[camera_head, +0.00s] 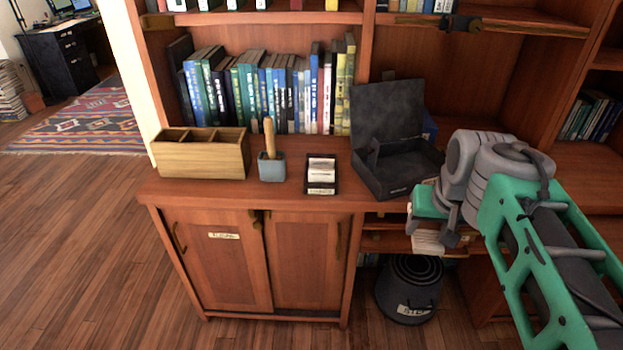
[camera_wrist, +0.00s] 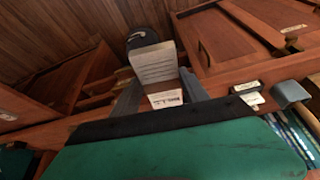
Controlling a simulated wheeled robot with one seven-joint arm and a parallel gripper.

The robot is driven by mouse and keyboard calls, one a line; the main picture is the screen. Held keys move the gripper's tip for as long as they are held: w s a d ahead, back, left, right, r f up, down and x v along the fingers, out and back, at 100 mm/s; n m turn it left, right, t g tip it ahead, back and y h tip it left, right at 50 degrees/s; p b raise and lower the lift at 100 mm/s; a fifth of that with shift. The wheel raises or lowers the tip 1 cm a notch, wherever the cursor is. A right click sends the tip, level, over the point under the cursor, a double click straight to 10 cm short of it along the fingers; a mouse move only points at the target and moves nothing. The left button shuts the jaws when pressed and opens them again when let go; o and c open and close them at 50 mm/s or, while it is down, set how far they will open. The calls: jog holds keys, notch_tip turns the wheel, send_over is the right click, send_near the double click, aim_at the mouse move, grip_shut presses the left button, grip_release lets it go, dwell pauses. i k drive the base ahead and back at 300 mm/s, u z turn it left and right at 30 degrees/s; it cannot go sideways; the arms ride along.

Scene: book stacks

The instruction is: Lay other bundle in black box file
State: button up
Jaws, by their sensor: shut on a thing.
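My gripper (camera_wrist: 158,95) is shut on a bundle of white cards or papers (camera_wrist: 153,64), which has a printed label on its near end. In the head view the bundle (camera_head: 428,242) hangs low in front of the shelf unit, below the counter's edge and partly hidden by my gripper. The black box file (camera_head: 382,178) stands on the counter at the right with its lid (camera_head: 388,108) raised against the back. It is to the upper left of my gripper, apart from the bundle. The bottom of its inside is only partly visible.
A small black tray with white cards (camera_head: 321,188), a blue-grey cup (camera_head: 271,170) with a wooden handle, and a wooden divided box (camera_head: 200,158) stand left of the box file. A row of books (camera_head: 270,95) is behind them. A dark bin (camera_head: 408,290) is on the floor below.

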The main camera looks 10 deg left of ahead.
aim_at(395, 174)
jog(key=u, duration=0.75)
jog(key=i, duration=1)
